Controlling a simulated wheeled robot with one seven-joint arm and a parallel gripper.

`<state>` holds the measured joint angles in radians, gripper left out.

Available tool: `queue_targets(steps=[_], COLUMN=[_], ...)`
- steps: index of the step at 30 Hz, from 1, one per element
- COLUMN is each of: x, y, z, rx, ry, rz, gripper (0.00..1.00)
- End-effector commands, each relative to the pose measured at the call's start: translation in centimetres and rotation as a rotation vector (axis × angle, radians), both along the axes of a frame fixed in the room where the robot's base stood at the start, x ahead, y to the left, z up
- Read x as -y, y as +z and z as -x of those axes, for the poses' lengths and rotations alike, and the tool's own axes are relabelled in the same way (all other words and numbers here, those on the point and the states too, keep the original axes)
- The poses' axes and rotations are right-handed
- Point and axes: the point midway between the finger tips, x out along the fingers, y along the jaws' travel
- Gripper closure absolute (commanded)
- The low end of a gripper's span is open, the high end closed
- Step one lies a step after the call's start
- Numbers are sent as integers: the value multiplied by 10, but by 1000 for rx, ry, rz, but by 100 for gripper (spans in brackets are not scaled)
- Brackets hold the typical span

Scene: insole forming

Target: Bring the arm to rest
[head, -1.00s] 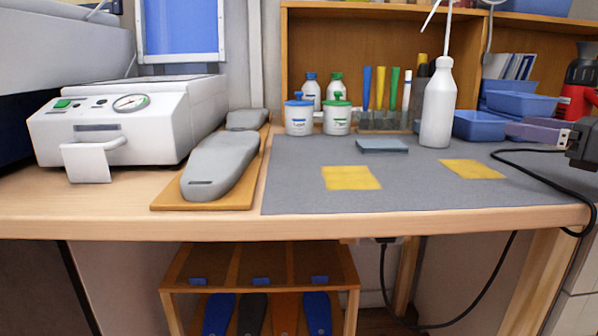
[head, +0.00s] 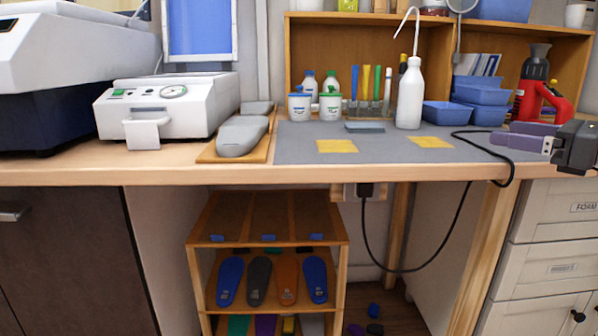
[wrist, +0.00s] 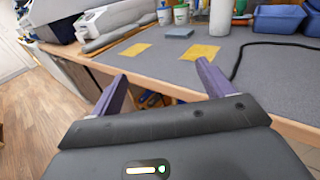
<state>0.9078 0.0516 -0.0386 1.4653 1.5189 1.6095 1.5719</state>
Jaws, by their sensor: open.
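My gripper (head: 527,145) is at the right of the head view, held near the workbench's front right edge. In the wrist view its two purple fingers (wrist: 160,90) stand wide apart with nothing between them. They point toward the grey mat (wrist: 262,70) and the front edge of the bench. The gripper touches nothing that I can see.
The workbench (head: 120,172) carries a white machine (head: 165,105), grey foot forms (head: 242,135), yellow sheets (head: 337,146) and a white squeeze bottle (head: 410,95). A black cable (head: 440,235) hangs over the front edge. An insole rack (head: 342,255) stands below. Drawers (head: 565,210) stand at right.

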Motion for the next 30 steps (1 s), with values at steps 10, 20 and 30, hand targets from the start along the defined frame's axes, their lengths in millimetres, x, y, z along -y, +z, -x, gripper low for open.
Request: queue_targets(steps=[10, 20, 30], x=[-67, -171, -205], y=[-46, -149, -281], z=[-2, 49, 166], rx=[-32, 28, 562], ry=[67, 377, 1201], rz=[294, 983, 2055], gripper=[20, 20, 20])
